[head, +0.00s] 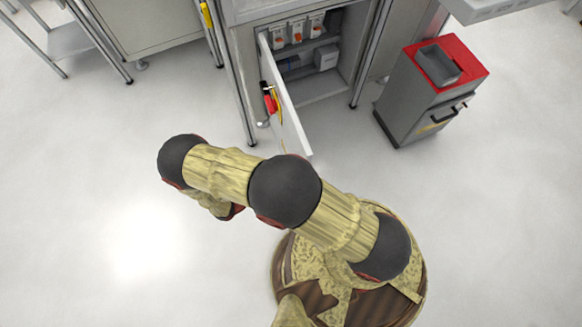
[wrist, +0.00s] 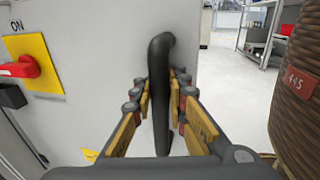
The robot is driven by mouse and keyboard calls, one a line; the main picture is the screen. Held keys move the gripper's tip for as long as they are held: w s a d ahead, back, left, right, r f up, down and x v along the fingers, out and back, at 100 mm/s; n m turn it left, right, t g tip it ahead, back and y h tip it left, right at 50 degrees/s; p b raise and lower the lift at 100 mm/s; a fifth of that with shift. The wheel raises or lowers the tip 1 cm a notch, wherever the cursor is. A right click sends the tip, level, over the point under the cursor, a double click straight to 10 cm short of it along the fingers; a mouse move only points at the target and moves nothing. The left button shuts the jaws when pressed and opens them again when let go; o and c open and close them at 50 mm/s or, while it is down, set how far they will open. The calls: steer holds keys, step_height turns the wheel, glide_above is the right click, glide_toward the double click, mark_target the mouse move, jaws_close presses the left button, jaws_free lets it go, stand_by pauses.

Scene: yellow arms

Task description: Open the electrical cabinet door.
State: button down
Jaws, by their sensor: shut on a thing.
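The electrical cabinet (head: 345,70) stands at the top centre of the head view. Its door (head: 291,118) is swung far out from the frame, hinged at the left, with the inside in sight. On the door's outer face is a red switch on a yellow plate (wrist: 30,65), marked ON in the wrist view. My gripper (wrist: 162,92) has its fingers on both sides of the black upright door handle (wrist: 161,75) and is shut on it. In the head view my arm hides the gripper and the handle.
White electrical units (head: 297,30) sit on the cabinet's shelves. A grey bin with a red top (head: 432,90) stands to the right of the cabinet. Another cabinet (head: 145,25) stands at the upper left. The floor left of the door is clear.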

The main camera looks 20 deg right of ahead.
steer(key=shift+s+d+f, duration=0.15)
steer(key=shift+s+d, duration=0.1)
steer(key=shift+s, duration=0.05)
steer(key=c, duration=2)
jaws_free()
steer(key=shift+c, duration=0.2)
steer(key=shift+a, duration=0.1)
